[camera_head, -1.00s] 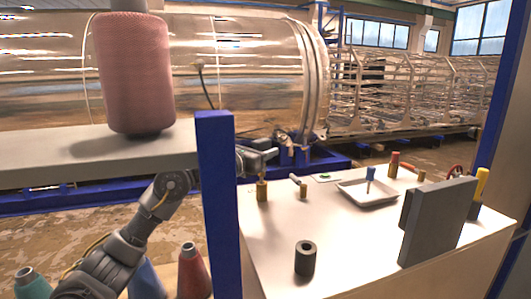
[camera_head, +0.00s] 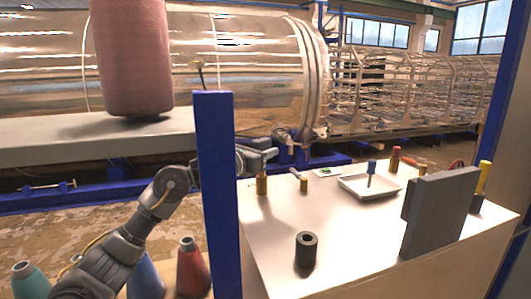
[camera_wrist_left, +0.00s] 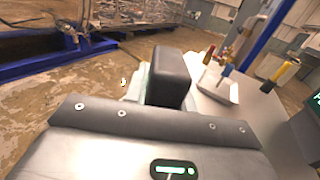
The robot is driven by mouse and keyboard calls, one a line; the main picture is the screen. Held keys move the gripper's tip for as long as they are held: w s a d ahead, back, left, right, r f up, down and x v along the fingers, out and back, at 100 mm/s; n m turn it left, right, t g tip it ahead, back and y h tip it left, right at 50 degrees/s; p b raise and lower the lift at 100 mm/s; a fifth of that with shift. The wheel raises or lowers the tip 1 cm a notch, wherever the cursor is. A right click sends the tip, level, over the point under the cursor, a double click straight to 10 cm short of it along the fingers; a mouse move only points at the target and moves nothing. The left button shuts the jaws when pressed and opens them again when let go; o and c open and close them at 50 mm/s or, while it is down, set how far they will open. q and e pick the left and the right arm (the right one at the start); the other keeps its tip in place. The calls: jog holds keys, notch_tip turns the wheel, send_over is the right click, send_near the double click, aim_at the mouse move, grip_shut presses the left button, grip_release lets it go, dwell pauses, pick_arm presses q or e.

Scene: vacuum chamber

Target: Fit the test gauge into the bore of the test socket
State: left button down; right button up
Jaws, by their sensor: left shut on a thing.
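The test socket is probably the black cylinder (camera_head: 306,250) standing upright near the front of the white table, its round bore facing up. My left gripper (camera_head: 263,155) is over the table's far left part, behind and left of the socket. It is shut on a slim brass cylinder (camera_head: 262,184), probably the test gauge, which hangs upright beneath it, apart from the socket. In the left wrist view a dark finger (camera_wrist_left: 168,78) shows, and the held piece is hidden. My right gripper is not in view.
A blue post (camera_head: 217,200) stands between my left arm and the table (camera_head: 350,225). A short brass piece (camera_head: 304,186), a white tray (camera_head: 352,192) and a grey upright plate (camera_head: 440,215) are on the table. The tabletop between gauge and socket is clear.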

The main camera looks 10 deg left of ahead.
pick_arm(q)
jog(key=c, duration=1.1)
grip_release()
jog(key=shift+f, duration=0.1)
jog(key=shift+s, duration=0.1)
jog(key=shift+s+a+f, duration=0.1)
jog(key=shift+s+a, duration=0.1)
jog(key=shift+s, duration=0.05)
jog(key=b+v, duration=0.2)
jog(key=v, duration=0.8)
jog(key=shift+b, duration=0.3)
